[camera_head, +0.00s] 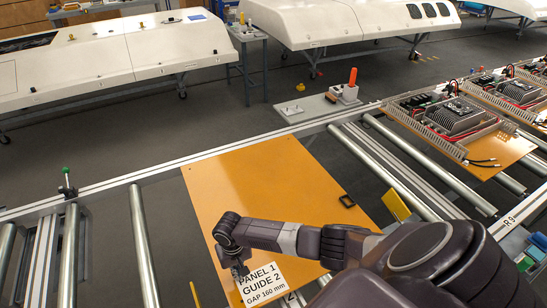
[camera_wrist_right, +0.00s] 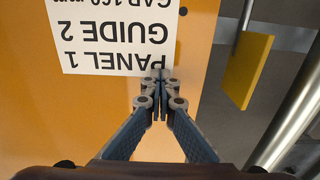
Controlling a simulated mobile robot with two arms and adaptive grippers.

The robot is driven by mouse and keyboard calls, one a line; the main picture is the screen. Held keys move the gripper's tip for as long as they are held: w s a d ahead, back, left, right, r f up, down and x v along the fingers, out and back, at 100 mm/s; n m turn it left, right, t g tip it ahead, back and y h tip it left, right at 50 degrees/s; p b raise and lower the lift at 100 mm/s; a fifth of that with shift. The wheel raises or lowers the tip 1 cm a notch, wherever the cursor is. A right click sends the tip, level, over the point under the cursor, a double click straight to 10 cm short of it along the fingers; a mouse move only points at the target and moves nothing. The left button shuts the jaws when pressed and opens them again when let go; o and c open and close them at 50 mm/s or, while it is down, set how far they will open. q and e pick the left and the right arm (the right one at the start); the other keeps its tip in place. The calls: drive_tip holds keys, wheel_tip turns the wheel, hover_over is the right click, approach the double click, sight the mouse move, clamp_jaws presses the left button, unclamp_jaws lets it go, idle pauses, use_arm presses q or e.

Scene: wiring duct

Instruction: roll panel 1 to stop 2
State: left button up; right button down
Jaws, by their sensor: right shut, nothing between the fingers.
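Panel 1 (camera_head: 250,190) is a flat orange board lying on the roller conveyor. Its white label (camera_head: 272,284) reads "PANEL 1 GUIDE 2 GAP 160 mm"; the label also shows upside down in the right wrist view (camera_wrist_right: 115,35). A black handle-like part (camera_head: 347,201) sits near its right edge. My right gripper (camera_head: 240,277) is shut and empty at the label's left edge, its fingertips (camera_wrist_right: 160,76) over the panel; contact cannot be told. A yellow plate (camera_head: 397,205) stands at the panel's right, another yellow piece (camera_head: 194,294) at its left. No number shows on either. My left gripper is not in view.
Bare rollers (camera_head: 144,245) lie left of the panel. Orange boards with electronics (camera_head: 460,120) are on the conveyor at the right. A green-topped knob (camera_head: 67,180) stands on the rail at the left. White shells on wheeled stands (camera_head: 110,55) are behind.

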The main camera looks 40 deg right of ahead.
sight(272, 264)
drive_tip(key=shift+s+d+f+p, duration=0.1)
drive_tip(key=shift+s+d+p, duration=0.25)
drive_tip(key=shift+d, duration=0.85)
drive_tip(key=shift+s+d+f+p, duration=0.15)
drive_tip(key=shift+s+d, duration=0.35)
drive_tip(key=shift+d, duration=0.65)
drive_tip(key=shift+s+d+r+p, duration=0.1)
drive_tip(key=shift+s+d+p, duration=0.25)
drive_tip(key=shift+d, duration=0.85)
drive_tip(key=shift+s+d, duration=0.25)
drive_tip(key=shift+d, duration=0.5)
drive_tip(key=shift+s+d, duration=0.25)
drive_tip(key=shift+d, duration=0.45)
drive_tip(key=shift+s+d, duration=0.25)
drive_tip(key=shift+d, duration=0.5)
drive_tip(key=shift+w+d+r+p, duration=0.1)
drive_tip(key=shift+w+r+p, duration=0.05)
drive_tip(key=shift+r, duration=0.4)
drive_tip(key=shift+w+r+p, duration=0.1)
drive_tip(key=shift+r+p, duration=0.05)
drive_tip(key=shift+r, duration=2.9)
drive_tip(key=shift+w, duration=0.1)
drive_tip(key=shift+f, duration=0.1)
